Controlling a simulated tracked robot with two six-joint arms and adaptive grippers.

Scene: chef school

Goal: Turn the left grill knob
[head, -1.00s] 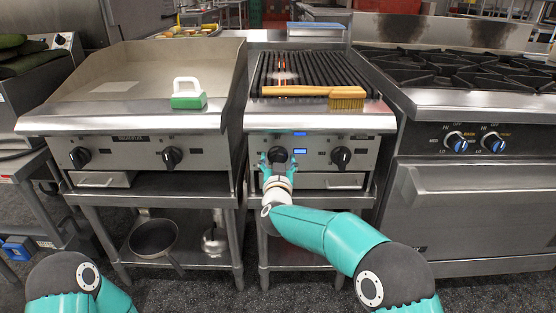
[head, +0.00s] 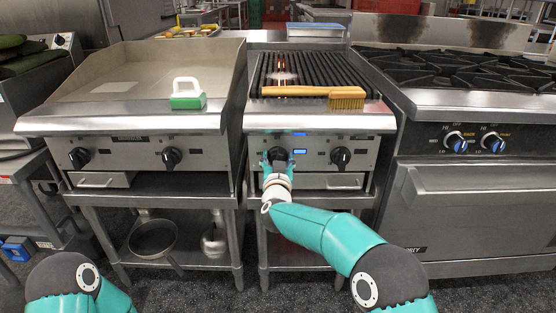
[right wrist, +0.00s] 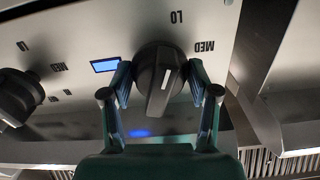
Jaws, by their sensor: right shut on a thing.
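The grill (head: 318,70) stands in the middle of the head view, with two black knobs on its front panel. The left grill knob (head: 278,155) is partly hidden by my right gripper (head: 277,163), which reaches it from below. In the right wrist view the knob (right wrist: 160,78) sits between the two fingers of my right gripper (right wrist: 160,85), which are shut on its sides. A white pointer line shows on the knob, near the "LO" and "MED" marks. The right grill knob (head: 341,157) is free. My left gripper is outside the head view.
A brush with a wooden handle (head: 346,98) lies across the front of the grill. A green and white scrubber (head: 188,94) sits on the griddle (head: 130,118) at the left. A range with blue-marked knobs (head: 456,143) stands at the right.

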